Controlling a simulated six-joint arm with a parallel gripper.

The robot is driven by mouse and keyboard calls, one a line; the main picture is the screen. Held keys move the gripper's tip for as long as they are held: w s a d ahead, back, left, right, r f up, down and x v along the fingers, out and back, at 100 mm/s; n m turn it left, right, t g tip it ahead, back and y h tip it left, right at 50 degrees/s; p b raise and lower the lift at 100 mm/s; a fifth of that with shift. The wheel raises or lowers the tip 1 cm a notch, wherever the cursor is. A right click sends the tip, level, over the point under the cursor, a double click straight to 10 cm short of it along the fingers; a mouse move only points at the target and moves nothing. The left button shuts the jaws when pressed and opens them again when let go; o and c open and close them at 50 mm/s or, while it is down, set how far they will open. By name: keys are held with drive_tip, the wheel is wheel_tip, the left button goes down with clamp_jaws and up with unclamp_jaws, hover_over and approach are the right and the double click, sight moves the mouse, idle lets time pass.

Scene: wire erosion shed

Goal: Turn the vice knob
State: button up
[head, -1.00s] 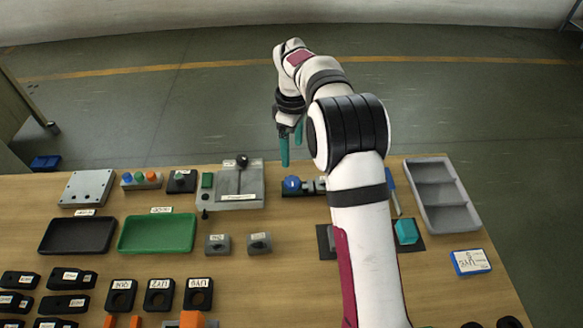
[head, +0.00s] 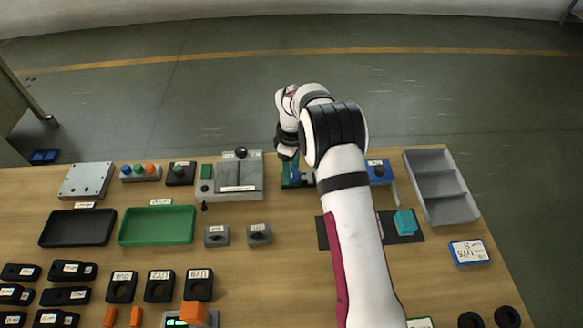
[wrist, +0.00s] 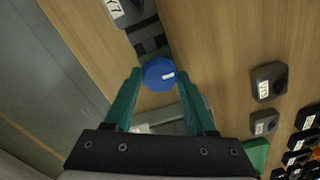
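The vice knob (wrist: 158,73) is blue and faceted, with a white mark on its face. In the wrist view it sits at the end of the dark vice (wrist: 148,38). My gripper (wrist: 160,80) is open, with one teal finger on each side of the knob. A narrow gap seems to show at each side; I cannot tell whether either finger touches. In the head view my gripper (head: 291,168) is down at the vice (head: 298,185) near the table's back edge. My arm and fingers hide most of the knob and vice there.
A grey plate with a black-knobbed lever (head: 238,175) stands just left of the vice. A blue box (head: 380,172) and a grey divided tray (head: 441,187) are to the right. Two small grey blocks (head: 259,234) lie in front. Bare floor is behind the table.

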clamp_jaws()
